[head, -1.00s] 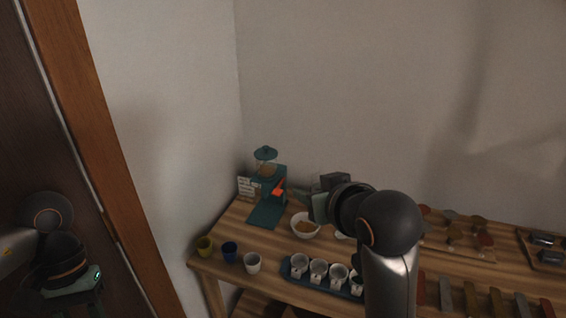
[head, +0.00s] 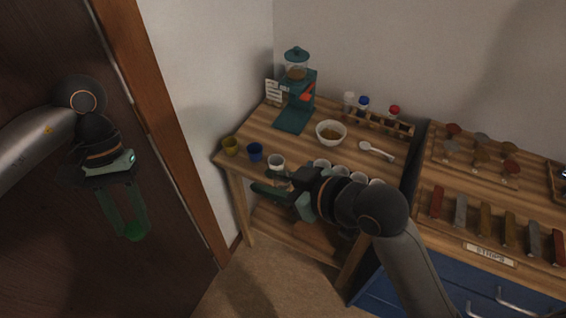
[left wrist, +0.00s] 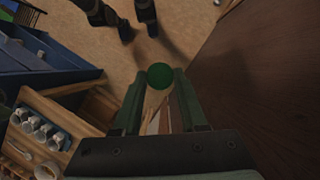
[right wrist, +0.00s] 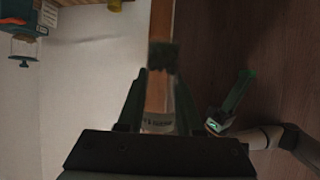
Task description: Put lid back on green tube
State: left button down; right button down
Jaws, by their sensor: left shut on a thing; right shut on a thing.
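The green lid (head: 133,232) is held between the fingertips of my left gripper (head: 129,226), in front of the dark door. In the left wrist view the lid (left wrist: 160,76) shows as a round dark green disc between the fingers. My right gripper (head: 268,189) is shut in front of the table's front edge. In the right wrist view its fingers hold a clear tube (right wrist: 158,121) with a small label and a dark end. The lid and the tube are apart. The tube is hard to make out in the head view.
A wooden rack (head: 378,121) with white-, blue- and red-lidded tubes stands at the table's back. A teal grinder (head: 296,92), a white bowl (head: 331,132), a spoon (head: 377,151) and several cups stand on the table. Free room lies between my grippers, before the wall and door.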

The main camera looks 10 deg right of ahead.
dwell(0.3)
pick_arm(q)
jog(key=w+d+r+n+t+h, duration=0.1)
jog(key=d+r+n+h, duration=0.1)
jog(key=d+r+n, duration=0.4)
jog(key=w+d+r+n+t+h, duration=0.1)
jog(key=w+d+r+n, duration=0.15)
jog(key=d, duration=0.55)
jog(key=n+t+h, duration=0.2)
jog(key=n, duration=0.7)
send_near(289, 171)
jog(key=d, duration=0.1)
jog(key=shift+s+d+r+n+t+y, duration=0.15)
jog(key=shift+s+d+n+t+y, duration=0.15)
jog(key=shift+d, duration=0.25)
jog(key=shift+f, duration=2.05)
jog(key=shift+r, duration=0.15)
